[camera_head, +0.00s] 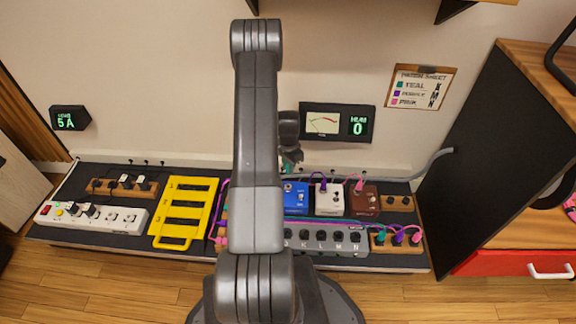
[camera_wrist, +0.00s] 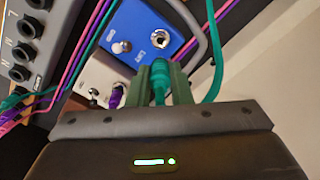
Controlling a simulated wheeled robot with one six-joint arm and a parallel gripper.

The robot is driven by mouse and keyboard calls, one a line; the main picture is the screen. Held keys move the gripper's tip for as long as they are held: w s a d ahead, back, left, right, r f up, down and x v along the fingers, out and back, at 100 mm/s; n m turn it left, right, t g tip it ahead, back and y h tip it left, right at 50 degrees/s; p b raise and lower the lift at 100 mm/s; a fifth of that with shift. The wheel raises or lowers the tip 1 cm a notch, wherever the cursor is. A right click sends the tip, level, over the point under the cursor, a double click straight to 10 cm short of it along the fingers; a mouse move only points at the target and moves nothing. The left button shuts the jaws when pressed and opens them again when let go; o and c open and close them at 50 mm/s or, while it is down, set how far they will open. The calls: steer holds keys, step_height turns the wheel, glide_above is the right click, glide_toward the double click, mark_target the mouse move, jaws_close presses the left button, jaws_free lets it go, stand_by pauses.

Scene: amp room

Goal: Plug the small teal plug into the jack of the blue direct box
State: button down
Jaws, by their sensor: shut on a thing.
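The blue direct box (camera_head: 295,198) stands on the dark board, partly hidden by my arm. In the wrist view its blue face (camera_wrist: 130,32) shows a round jack (camera_wrist: 160,38) and a second fitting with a metal ring. The small teal plug (camera_wrist: 158,86) is held between the two green fingers of my gripper (camera_wrist: 160,82), which is shut on it. The plug appears short of the jack and apart from it. In the head view my gripper (camera_head: 291,156) is above and behind the blue box, mostly hidden by my arm.
A white box (camera_head: 329,198) with a purple plug and a brown box (camera_head: 363,199) with a pink plug stand right of the blue box. The grey jack strip (camera_head: 340,237) lies in front. A teal cable (camera_wrist: 213,50) runs beside my gripper. The wall is close behind.

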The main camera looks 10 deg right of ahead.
steer(key=shift+f+b, duration=2.2)
steer(key=shift+f, duration=1.9)
steer(key=c, duration=1.2)
jaws_free()
steer(key=shift+c, duration=0.2)
step_height(320, 180, up, 14)
steer(key=p, duration=0.4)
steer(key=shift+f+p, duration=0.1)
steer(key=shift+p, duration=0.2)
